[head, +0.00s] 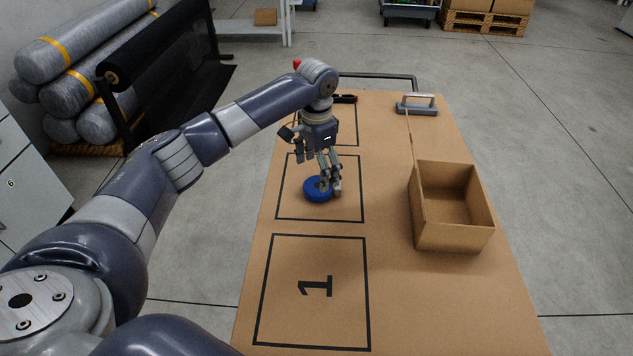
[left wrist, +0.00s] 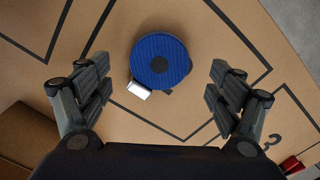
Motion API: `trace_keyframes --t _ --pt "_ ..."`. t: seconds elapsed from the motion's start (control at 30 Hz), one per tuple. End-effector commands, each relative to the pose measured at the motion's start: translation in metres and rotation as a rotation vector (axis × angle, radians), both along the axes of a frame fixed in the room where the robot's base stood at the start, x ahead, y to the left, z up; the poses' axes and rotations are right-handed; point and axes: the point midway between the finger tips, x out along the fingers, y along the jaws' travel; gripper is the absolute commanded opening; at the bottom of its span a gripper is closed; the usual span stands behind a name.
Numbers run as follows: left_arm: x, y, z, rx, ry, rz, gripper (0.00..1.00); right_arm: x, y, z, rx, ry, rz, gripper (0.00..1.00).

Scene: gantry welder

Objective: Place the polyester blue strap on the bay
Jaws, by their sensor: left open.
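The blue strap (head: 316,190) is a round coil with a dark centre and a metal end. It lies flat inside a black-outlined square bay (head: 290,210) in the middle of the table. In the left wrist view the strap (left wrist: 160,60) sits ahead of and between the two spread finger pairs, apart from them. My left gripper (head: 328,182) is over the strap, pointing down, open and empty. It also shows in the left wrist view (left wrist: 158,98). My right gripper is not in view.
An empty cardboard box (head: 450,243) stands on the table (head: 400,310) at the right. Bay 1 (head: 318,290) in front is empty. A grey-handled tool (head: 417,105) and a red-black tool (head: 345,98) lie at the far end.

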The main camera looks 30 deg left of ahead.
Motion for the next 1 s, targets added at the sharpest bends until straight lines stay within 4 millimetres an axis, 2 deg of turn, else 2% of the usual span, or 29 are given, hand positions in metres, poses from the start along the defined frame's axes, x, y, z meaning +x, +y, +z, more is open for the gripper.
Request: trace_keyframes --t 0.2,0.4,1.0 --pt "0.0 0.0 0.044 -0.001 -0.002 0.0 0.85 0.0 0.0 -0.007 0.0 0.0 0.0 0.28" --pt "0.0 0.0 0.065 -0.001 0.001 0.001 0.85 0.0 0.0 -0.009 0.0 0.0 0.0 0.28" --pt "0.0 0.0 0.069 0.0 0.001 0.0 0.85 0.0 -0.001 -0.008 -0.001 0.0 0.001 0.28"
